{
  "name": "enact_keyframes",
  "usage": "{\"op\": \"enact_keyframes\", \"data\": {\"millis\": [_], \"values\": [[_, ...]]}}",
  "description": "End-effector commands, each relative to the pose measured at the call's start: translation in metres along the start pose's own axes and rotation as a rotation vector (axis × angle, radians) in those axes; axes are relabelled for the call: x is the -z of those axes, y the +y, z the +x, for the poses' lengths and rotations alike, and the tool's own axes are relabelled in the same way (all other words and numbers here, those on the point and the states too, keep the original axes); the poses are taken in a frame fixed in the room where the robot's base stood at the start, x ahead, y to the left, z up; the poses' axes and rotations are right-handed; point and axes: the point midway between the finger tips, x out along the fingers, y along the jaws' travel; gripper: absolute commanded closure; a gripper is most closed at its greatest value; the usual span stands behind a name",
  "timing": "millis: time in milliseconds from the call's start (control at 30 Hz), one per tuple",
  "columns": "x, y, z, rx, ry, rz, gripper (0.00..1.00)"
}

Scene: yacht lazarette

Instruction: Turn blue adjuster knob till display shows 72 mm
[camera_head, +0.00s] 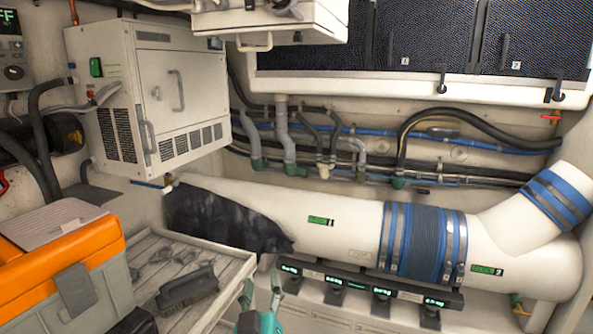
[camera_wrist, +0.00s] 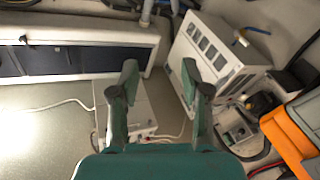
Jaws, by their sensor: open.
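My gripper (camera_head: 262,289) is at the bottom middle of the head view, its fingers apart with nothing between them. It also shows open in the wrist view (camera_wrist: 159,75). A dark bar (camera_head: 360,286) below the large white pipe carries several small units with lit green displays, such as the left display (camera_head: 290,269) and the right display (camera_head: 434,302). Their digits are too small to read surely. Dark knob-like parts hang under the displays. I cannot make out which of them, if any, is the blue adjuster knob. My gripper is left of and nearer than the bar.
The white pipe (camera_head: 340,222) with a blue ribbed sleeve (camera_head: 425,243) crosses above the bar. A brush (camera_head: 187,290) lies on a grey slatted surface (camera_head: 228,262) at left, beside an orange-lidded toolbox (camera_head: 62,262). A white cabinet (camera_head: 165,95) stands behind.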

Motion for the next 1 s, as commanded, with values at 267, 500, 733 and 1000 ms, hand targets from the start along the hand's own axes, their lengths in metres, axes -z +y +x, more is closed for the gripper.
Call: {"op": "enact_keyframes", "data": {"millis": [267, 500, 733, 1000], "values": [[-0.109, 0.018, -0.056, 0.084, -0.061, -0.030, 0.53], [-0.181, 0.039, -0.120, 0.142, -0.113, -0.018, 0.53], [-0.230, 0.061, -0.190, 0.177, -0.166, 0.018, 0.53], [-0.264, 0.088, -0.277, 0.190, -0.228, 0.084, 0.53]]}}
